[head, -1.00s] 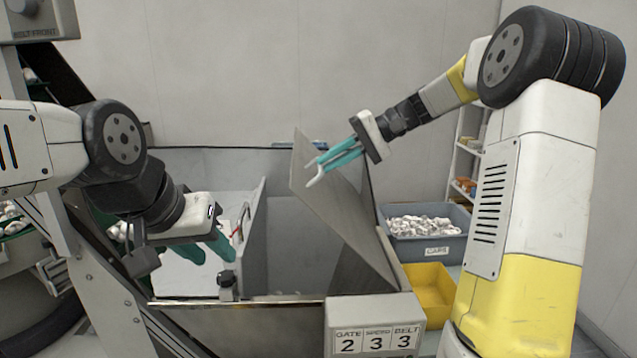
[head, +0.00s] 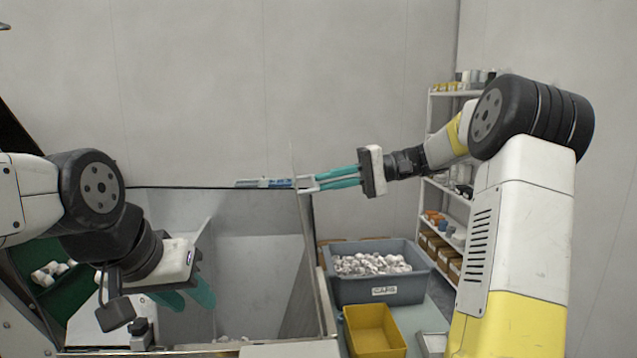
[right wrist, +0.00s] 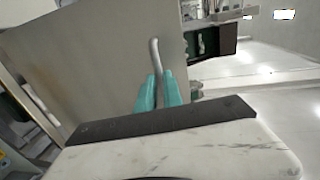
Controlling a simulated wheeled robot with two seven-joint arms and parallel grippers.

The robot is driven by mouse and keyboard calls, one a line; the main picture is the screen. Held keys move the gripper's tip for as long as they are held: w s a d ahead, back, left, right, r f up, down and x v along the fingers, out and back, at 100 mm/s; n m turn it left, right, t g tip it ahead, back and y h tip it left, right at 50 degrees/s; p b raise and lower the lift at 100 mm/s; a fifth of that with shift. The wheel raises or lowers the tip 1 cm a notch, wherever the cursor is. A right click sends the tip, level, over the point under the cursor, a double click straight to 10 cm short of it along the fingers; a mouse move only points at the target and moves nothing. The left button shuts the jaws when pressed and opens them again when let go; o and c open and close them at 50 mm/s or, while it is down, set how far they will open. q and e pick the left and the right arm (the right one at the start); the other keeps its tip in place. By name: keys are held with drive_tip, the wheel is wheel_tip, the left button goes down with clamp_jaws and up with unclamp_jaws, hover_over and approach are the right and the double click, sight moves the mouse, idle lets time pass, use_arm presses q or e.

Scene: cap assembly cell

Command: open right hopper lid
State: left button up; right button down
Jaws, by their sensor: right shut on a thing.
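The right hopper lid (right wrist: 95,65) is a flat grey plate. In the head view it stands nearly upright and edge-on above the right part of the hopper (head: 262,265), whose inside shows. Its pale curved handle (right wrist: 155,58) stands out from the plate. My right gripper (head: 318,183) has its teal fingers shut on this handle; in the right wrist view the fingers (right wrist: 158,90) meet around its lower end. My left gripper (head: 184,296) hangs over the left part of the hopper with its fingers apart and nothing seen between them.
A grey bin of white caps (head: 380,290) and a yellow bin (head: 374,332) stand right of the hopper. A shelf (head: 440,190) with boxes stands behind. The wall behind the lid is plain. Small white pieces lie low in the hopper.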

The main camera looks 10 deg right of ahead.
drive_tip(key=shift+d+f, duration=0.3)
drive_tip(key=shift+f, duration=0.4)
drive_tip(key=c, duration=1.5)
unclamp_jaws()
drive_tip(key=shift+c, duration=0.2)
drive_tip(key=shift+o, duration=0.3)
drive_tip(key=shift+a+r, duration=0.1)
drive_tip(key=shift+r, duration=0.1)
drive_tip(key=d+r, duration=0.1)
drive_tip(key=d, duration=0.6)
drive_tip(key=shift+d+r, duration=0.25)
drive_tip(key=shift+d, duration=0.1)
